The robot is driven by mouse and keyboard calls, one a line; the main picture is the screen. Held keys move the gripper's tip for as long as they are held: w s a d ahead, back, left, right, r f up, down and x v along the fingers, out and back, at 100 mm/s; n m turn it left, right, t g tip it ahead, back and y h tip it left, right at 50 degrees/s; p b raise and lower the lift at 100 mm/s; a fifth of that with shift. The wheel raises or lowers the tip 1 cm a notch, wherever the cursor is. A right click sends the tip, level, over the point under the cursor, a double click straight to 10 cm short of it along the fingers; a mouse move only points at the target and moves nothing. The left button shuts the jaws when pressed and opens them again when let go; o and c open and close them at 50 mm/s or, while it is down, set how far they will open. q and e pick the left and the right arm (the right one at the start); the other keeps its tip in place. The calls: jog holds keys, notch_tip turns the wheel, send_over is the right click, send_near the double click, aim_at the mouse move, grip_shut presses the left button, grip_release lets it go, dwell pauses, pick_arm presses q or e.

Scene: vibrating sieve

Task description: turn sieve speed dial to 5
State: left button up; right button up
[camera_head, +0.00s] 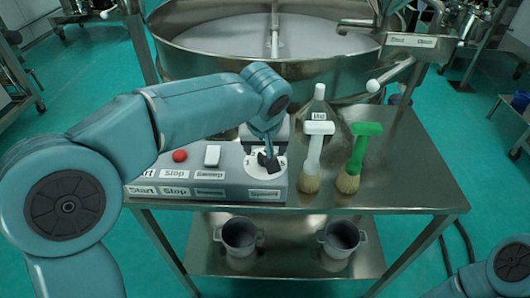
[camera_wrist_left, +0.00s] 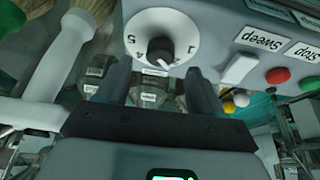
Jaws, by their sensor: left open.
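The speed dial (camera_head: 266,163) is a white round plate with a dark knob on the right end of the grey control box (camera_head: 225,180). In the left wrist view, the picture is upside down and the dial (camera_wrist_left: 182,27) shows a 5 at left and a 1 at right. In the head view, my left gripper (camera_head: 268,152) covers part of the dial. My right gripper is not in view.
A red button (camera_head: 180,155) and a white switch (camera_head: 212,155) sit left of the dial. A bottle (camera_head: 318,103), a white brush (camera_head: 313,155) and a green brush (camera_head: 358,155) stand to its right. The large sieve pan (camera_head: 200,62) is behind. The table's right side is clear.

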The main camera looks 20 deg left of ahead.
aim_at(265, 156)
pick_arm(q)
jog(key=x, duration=0.4)
jog(key=shift+a+f, duration=0.15)
jog(key=shift+f, duration=0.1)
jog(key=shift+w+f, duration=0.25)
jog(key=shift+w, duration=0.05)
jog(key=shift+s+r, duration=0.1)
jog(key=shift+s, duration=0.05)
jog(key=shift+c, duration=0.7)
jog(key=shift+s, duration=0.1)
jog(key=c, duration=0.9)
